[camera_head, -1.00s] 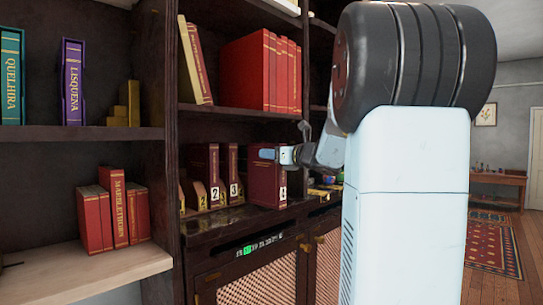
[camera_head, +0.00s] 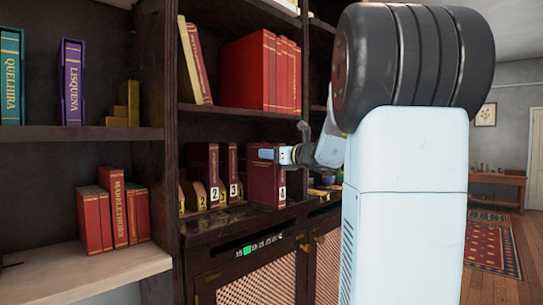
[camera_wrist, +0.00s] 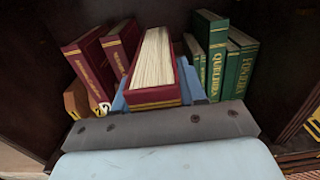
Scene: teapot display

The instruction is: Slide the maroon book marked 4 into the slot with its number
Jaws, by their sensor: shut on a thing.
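The maroon book marked 4 (camera_head: 264,182) stands upright on the middle shelf level, to the right of the other maroon books. My gripper (camera_head: 268,154) is shut on its upper part. In the wrist view the book (camera_wrist: 153,97) lies between my two blue fingers, with its pale page edges facing the camera. The maroon books marked 2 (camera_head: 205,165) and 3 (camera_head: 229,162) stand to its left, in a wooden numbered holder (camera_head: 191,192). The slot for 4 is hidden behind the held book. I cannot tell whether the book's bottom touches the shelf.
Green books (camera_wrist: 213,50) stand close to the right of the held book in the wrist view. The dark shelf board (camera_head: 240,112) runs above, bearing red books (camera_head: 250,72). A dark upright panel (camera_head: 156,190) bounds the bay on the left. Small colourful objects sit to the right.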

